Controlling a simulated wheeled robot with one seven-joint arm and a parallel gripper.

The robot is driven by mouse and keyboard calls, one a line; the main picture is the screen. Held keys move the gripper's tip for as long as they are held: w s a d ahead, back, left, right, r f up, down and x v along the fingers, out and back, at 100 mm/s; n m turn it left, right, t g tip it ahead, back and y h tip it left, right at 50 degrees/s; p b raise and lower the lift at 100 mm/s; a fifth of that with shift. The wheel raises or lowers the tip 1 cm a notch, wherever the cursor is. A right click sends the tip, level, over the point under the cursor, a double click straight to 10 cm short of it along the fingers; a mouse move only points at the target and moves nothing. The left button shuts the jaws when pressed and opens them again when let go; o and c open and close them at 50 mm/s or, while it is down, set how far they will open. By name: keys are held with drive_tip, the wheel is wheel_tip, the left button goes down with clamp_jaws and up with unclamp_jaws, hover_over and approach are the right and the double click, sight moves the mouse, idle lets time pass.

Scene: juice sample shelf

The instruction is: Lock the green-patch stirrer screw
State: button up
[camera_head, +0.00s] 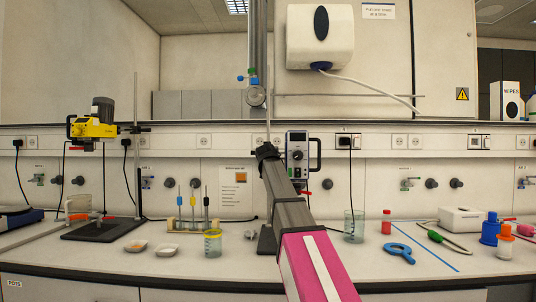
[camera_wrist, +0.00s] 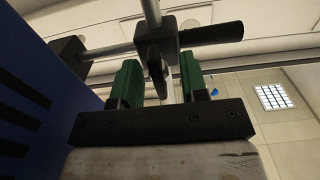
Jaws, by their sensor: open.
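A grey stirrer with a dark face and a round knob (camera_head: 297,155) stands on a rod at the bench's middle, just behind my arm's end. A yellow stirrer (camera_head: 93,127) hangs on another stand at the left. My gripper (camera_wrist: 159,63) is open, with two green fingers apart. A dark flat-headed screw (camera_wrist: 157,72) of a black clamp (camera_wrist: 160,42) lies between the fingers in the wrist view, with gaps visible on both sides. A blue housing (camera_wrist: 40,90) fills the left of that view. In the head view my gripper (camera_head: 267,152) is small and its fingers are unclear.
A pipette rack (camera_head: 193,224), a yellow-rimmed beaker (camera_head: 213,243) and small dishes (camera_head: 136,246) stand left. The bench's front strip is mostly clear.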

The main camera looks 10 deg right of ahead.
clamp_jaws()
drive_tip(key=m, duration=0.4)
drive_tip(key=shift+s+d+m, duration=0.1)
drive_tip(key=shift+m, duration=0.3)
drive_tip(key=m, duration=0.4)
drive_tip(key=shift+d+f+m, duration=0.1)
drive_tip(key=shift+m, duration=0.2)
drive_tip(key=shift+f+m, duration=0.2)
drive_tip(key=shift+m, duration=4.1)
